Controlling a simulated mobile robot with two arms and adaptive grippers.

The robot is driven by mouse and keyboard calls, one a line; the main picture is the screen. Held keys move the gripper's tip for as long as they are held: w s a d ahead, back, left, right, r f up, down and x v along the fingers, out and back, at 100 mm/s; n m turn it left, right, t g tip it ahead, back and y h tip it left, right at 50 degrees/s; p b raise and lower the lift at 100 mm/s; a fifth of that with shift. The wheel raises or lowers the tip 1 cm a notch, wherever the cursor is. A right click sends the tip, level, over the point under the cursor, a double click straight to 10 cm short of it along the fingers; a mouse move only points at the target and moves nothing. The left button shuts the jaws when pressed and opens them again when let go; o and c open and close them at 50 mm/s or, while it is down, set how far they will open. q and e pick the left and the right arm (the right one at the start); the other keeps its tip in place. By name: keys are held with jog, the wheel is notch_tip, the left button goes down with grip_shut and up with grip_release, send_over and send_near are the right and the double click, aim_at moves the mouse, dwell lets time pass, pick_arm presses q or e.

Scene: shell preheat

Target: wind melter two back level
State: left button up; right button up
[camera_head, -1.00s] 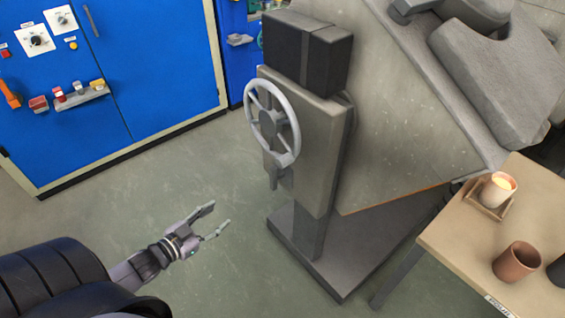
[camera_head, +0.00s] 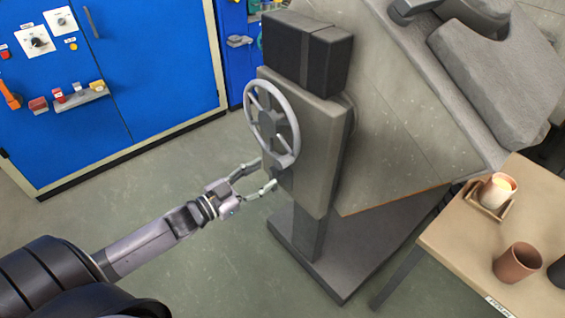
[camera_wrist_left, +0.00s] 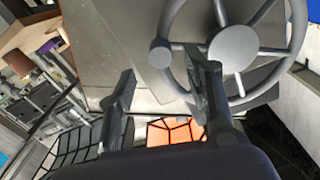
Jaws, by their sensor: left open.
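The melter (camera_head: 415,110) is a large grey body on a pedestal, and it sits tilted, its lower edge sloping. A grey spoked handwheel (camera_head: 294,122) is mounted on the pedestal's side plate and also shows in the left wrist view (camera_wrist_left: 298,30). A round-ended crank knob (camera_wrist_left: 160,53) stands out from its rim. My left gripper (camera_head: 266,174) is open at the wheel's lower rim. In the left wrist view its fingers (camera_wrist_left: 160,66) lie on either side of the knob; contact cannot be told. My right gripper is not in view.
A blue cabinet (camera_head: 150,60) with switches stands at the back left. The floor between is clear.

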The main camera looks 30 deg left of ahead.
aim_at(279, 165)
pick_arm(q)
jog(key=x, duration=0.7)
jog(key=shift+w+d, duration=0.15)
jog(key=shift+w, duration=0.25)
jog(key=shift+s, duration=0.1)
grip_shut()
dwell(0.4)
